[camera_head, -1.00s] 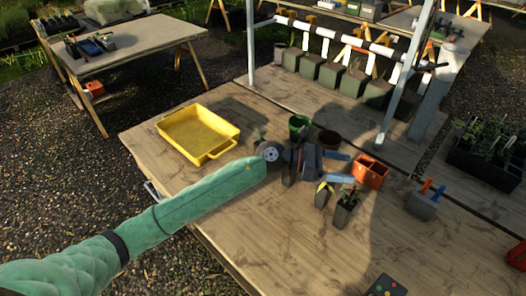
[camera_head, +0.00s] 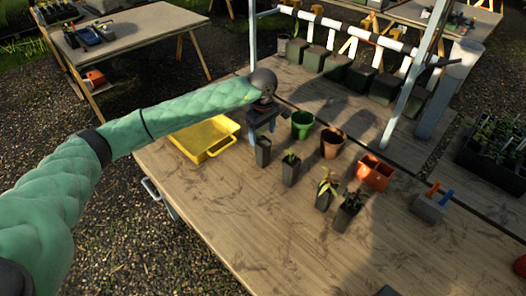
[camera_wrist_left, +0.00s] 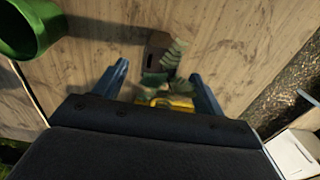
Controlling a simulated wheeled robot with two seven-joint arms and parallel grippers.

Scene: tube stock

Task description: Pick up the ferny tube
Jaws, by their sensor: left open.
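A dark tube pot (camera_head: 263,155) stands upright on the bench, directly below my left gripper (camera_head: 262,124). In the left wrist view this pot (camera_wrist_left: 157,42) carries pale green, divided, fern-like leaves and lies between and just beyond the fingertips of my left gripper (camera_wrist_left: 160,72). The gripper is open, points down and holds nothing. In the head view the gripper hides most of the leaves. Other planted tubes stand to the right: one with small green leaves (camera_head: 291,172), one with yellowish leaves (camera_head: 325,192) and one with dark foliage (camera_head: 350,210). My right gripper is out of view.
A green pot (camera_head: 302,126), a brown pot (camera_head: 332,143) and an orange container (camera_head: 375,173) stand close on the right. A yellow tray (camera_head: 196,149) lies left of the gripper. A grey block with blue and orange parts (camera_head: 430,207) sits further right. The front of the bench is clear.

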